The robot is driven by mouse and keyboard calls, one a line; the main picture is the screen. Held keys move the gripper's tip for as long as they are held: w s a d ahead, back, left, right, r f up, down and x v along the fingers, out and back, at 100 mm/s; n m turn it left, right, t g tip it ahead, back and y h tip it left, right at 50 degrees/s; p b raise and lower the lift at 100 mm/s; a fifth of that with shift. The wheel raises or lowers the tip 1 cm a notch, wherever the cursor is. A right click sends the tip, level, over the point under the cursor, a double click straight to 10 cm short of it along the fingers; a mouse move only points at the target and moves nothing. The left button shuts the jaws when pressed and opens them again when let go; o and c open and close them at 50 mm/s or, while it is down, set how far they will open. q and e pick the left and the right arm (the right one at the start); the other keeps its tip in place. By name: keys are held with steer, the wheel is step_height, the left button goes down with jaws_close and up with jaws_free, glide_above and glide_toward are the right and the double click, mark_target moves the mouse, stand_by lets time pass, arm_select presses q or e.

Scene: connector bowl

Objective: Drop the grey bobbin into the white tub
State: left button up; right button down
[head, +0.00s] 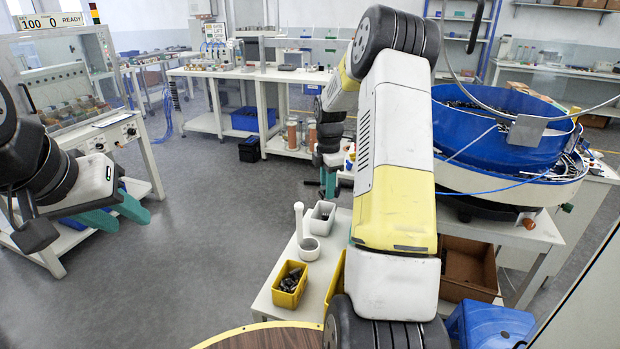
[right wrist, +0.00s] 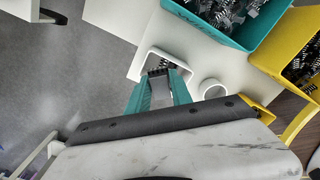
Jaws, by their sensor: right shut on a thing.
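My right gripper (right wrist: 161,84) has its teal fingers shut on a small grey piece, the grey bobbin (right wrist: 159,83), largely hidden between them. In the right wrist view the fingertips overlap the square white tub (right wrist: 148,54), which has some dark coiled pieces inside; how high they are above it I cannot tell. In the head view the tub (head: 316,222) stands on a white bench, with my right gripper (head: 328,187) beyond it, partly hidden by my arm. My left gripper (head: 122,218) is at the far left, teal fingers apart and empty.
A round white cup (head: 309,249) stands close to the tub, beside a white upright post (head: 298,220). A yellow bin (head: 289,298) of dark parts is nearer.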

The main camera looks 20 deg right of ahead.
steer(key=c, duration=1.1)
jaws_free()
steer(key=shift+o, duration=0.2)
steer(key=shift+r, duration=0.1)
step_height(320, 180, up, 7)
steer(key=shift+r, duration=0.35)
